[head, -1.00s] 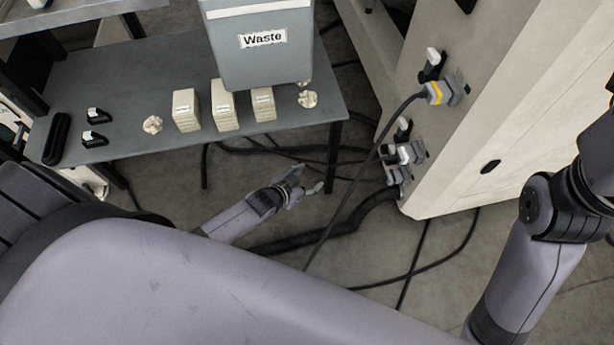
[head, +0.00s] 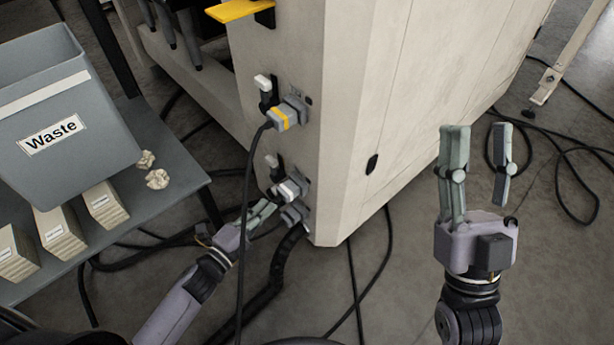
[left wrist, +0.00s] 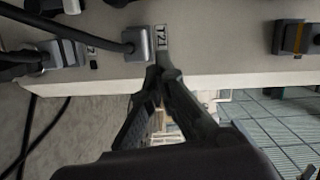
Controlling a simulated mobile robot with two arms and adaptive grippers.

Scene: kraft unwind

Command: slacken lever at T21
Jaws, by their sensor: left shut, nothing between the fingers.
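A T21 label (left wrist: 162,38) shows in the left wrist view on the pale machine edge, beside a grey plug (left wrist: 137,44) with a cable. My left gripper (left wrist: 158,72) is shut and empty, its fingertips just below the label; contact cannot be told. In the head view my left gripper (head: 268,208) is low at the machine's corner, beside the lower plugs (head: 292,214). My right gripper (head: 479,150) is open and empty, over the floor at right.
A yellow-striped plug (head: 284,117) with another white-tipped lever (head: 262,84) sits higher on the machine (head: 345,110). A cable hangs past my left gripper. A grey Waste bin (head: 70,165) and several boxes stand on the left table (head: 165,205). Cables cross the floor.

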